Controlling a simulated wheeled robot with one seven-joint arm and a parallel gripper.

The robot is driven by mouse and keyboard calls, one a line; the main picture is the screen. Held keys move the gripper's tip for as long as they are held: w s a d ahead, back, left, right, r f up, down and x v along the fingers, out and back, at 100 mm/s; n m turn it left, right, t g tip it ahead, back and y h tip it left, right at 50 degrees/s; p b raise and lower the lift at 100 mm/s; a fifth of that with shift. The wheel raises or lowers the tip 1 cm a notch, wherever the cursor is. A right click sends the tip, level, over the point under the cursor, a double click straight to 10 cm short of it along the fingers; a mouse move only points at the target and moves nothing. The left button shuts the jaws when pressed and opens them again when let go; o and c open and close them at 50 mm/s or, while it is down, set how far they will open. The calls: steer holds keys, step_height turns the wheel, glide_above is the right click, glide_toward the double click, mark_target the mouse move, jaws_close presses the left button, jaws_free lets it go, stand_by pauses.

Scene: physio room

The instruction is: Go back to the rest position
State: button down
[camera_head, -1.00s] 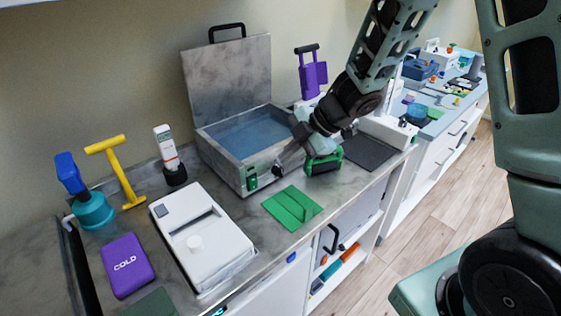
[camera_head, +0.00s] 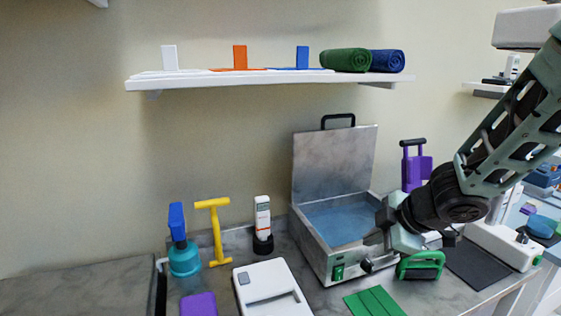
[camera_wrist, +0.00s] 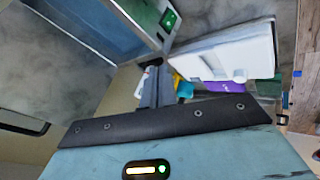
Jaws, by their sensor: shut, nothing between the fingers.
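My gripper (camera_head: 374,238) is at the right in the head view, on the arm reaching in from the right edge. It is shut and empty, and appears in front of the right front part of an open metal box (camera_head: 322,258). I cannot tell the exact gap between them. In the wrist view the closed fingers (camera_wrist: 155,88) show at the centre, with the box (camera_wrist: 120,25) at the upper left and a white device (camera_wrist: 225,55) to the right.
The counter holds a teal pump bottle (camera_head: 185,260), yellow T-shaped tool (camera_head: 216,232), white tube (camera_head: 262,217), purple pack (camera_head: 198,304) and green mat (camera_head: 374,302). A green-handled item (camera_head: 420,265) sits near my wrist. A wall shelf (camera_head: 260,79) holds rolled towels (camera_head: 345,60).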

steer(key=s+a+m+g+h, duration=0.1)
steer(key=s+a+m+g, duration=0.1)
steer(key=s, duration=0.7)
steer(key=s+a+r+m+g+h, duration=0.1)
steer(key=s+m, duration=0.3)
steer(key=s, duration=0.5)
steer(key=s+a+r+m+g+h, duration=0.1)
steer(key=s+a+m+g, duration=0.1)
steer(key=s, duration=0.7)
steer(key=shift+a+r+m+g+h, duration=0.15)
steer(key=shift+a+m+g+h, duration=0.35)
steer(key=shift+a, duration=0.4)
